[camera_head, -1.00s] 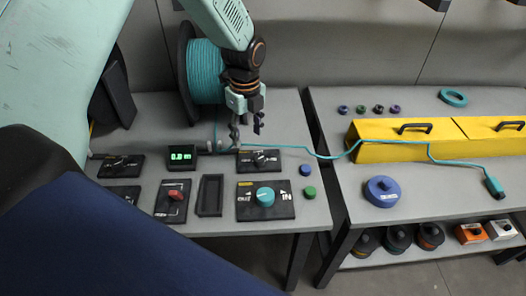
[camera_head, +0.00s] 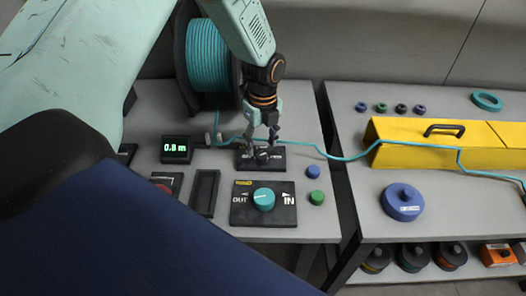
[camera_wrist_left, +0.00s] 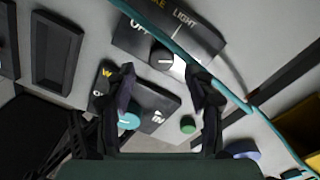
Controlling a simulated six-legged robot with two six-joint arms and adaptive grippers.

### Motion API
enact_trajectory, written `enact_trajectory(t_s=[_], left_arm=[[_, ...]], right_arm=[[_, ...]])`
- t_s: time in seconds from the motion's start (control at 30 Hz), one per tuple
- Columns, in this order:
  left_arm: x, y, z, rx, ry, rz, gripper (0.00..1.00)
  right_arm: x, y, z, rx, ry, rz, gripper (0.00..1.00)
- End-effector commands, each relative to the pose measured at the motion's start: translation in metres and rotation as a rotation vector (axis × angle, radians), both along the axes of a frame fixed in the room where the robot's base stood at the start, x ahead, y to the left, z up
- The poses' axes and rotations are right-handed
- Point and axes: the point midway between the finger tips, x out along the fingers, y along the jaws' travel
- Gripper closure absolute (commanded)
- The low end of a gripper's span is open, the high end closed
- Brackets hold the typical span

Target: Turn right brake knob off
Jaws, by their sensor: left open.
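The right brake knob (camera_wrist_left: 163,61) is a dark round knob with a white mark. It sits on a black plate (camera_wrist_left: 203,42) whose readable lettering includes "LIGHT" and part of "OFF". In the head view the same plate (camera_head: 276,160) lies near the back of the bench, its knob partly hidden by my gripper. My left gripper (camera_head: 262,143) is open and points down just above this knob; it also shows in the left wrist view (camera_wrist_left: 161,82), fingers apart with the knob beyond and between their tips. Contact cannot be told. My right gripper is not in view.
A teal cable (camera_head: 316,148) crosses the bench beside the brake plate. In front is the IN/OUT panel (camera_head: 242,214) with a teal knob (camera_head: 264,198). A display (camera_head: 176,149) reads about 0.8 m. Blue (camera_head: 313,171) and green (camera_head: 317,197) buttons stand at right.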

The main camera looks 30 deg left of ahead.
Motion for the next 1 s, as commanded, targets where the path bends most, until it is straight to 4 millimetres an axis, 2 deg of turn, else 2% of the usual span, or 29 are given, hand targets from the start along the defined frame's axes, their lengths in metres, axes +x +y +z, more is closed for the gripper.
enact_trajectory(t_s=[0.1,0.23,0.6,1.0], left_arm=[[-0.001,0.000,-0.019,0.001,0.002,-0.001,0.46],[0.000,-0.001,-0.032,0.000,0.000,0.000,0.46],[0.004,-0.001,-0.038,0.000,-0.001,0.000,0.46],[0.004,-0.001,-0.037,0.000,-0.001,0.000,0.79]], right_arm=[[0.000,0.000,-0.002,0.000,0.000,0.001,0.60],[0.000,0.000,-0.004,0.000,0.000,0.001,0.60],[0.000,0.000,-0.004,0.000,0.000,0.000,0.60],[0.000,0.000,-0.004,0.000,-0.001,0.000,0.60]])
